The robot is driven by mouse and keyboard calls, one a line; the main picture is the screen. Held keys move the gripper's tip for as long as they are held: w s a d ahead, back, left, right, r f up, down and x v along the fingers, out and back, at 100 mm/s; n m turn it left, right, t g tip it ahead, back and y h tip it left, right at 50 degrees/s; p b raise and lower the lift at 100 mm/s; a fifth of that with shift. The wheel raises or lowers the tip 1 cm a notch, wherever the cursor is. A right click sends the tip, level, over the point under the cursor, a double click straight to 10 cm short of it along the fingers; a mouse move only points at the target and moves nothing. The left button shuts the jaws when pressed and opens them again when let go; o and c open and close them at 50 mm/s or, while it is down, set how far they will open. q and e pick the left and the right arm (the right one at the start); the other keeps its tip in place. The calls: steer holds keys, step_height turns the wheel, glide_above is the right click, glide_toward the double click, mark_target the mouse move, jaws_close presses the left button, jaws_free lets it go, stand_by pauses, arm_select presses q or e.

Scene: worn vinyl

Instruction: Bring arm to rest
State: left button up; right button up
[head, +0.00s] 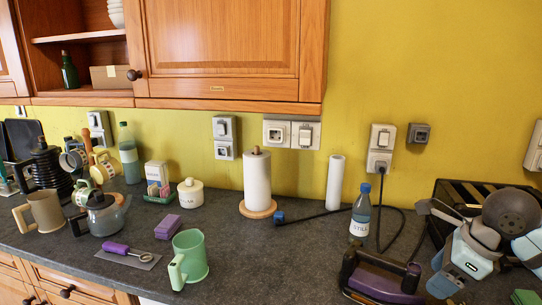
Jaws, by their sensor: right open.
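My right gripper (436,246) is at the right side of the head view, above the dark countertop (285,262). Its jaws are open, and I see nothing held between them. My right arm's grey and pale links show beside it at the right edge. A black and purple device with a handle (380,278) lies on the counter to the left of and below the gripper. A black ribbed tray or rack (455,192) is behind it, partly hidden by my arm. My left gripper is not in view.
A water bottle (361,212) and a dark cable stand left of the gripper. A paper towel roll (257,182), green mug (189,258) and kettle (103,215) stand farther left. Wooden cabinets (230,45) hang above. The counter's middle front is fairly clear.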

steer(key=s+a+m+y+p, duration=0.3)
steer(key=a+m+y, duration=0.1)
steer(key=a+y, duration=0.4)
steer(key=s+a+m+y+p, duration=0.3)
steer(key=a+m+y, duration=0.1)
steer(key=a+y, duration=0.4)
steer(key=d+f+m+t+h+p, duration=0.25)
steer(key=f+m+t+h, duration=0.4)
steer(key=m, duration=0.75)
steer(key=d+f+m+t+h+p, duration=0.25)
steer(key=f+m+t+h, duration=0.45)
steer(key=m, duration=0.7)
arm_select(q)
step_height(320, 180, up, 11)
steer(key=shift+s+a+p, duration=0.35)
steer(key=shift+p, duration=0.05)
arm_select(e)
steer(key=s+f+m+g+h, duration=0.3)
steer(key=s+f+m+g, duration=0.2)
steer(key=s+f, duration=0.7)
steer(key=m, duration=0.2)
steer(key=shift+a+f+m, duration=0.15)
steer(key=shift+f+m, duration=0.2)
steer(key=shift+m, duration=0.05)
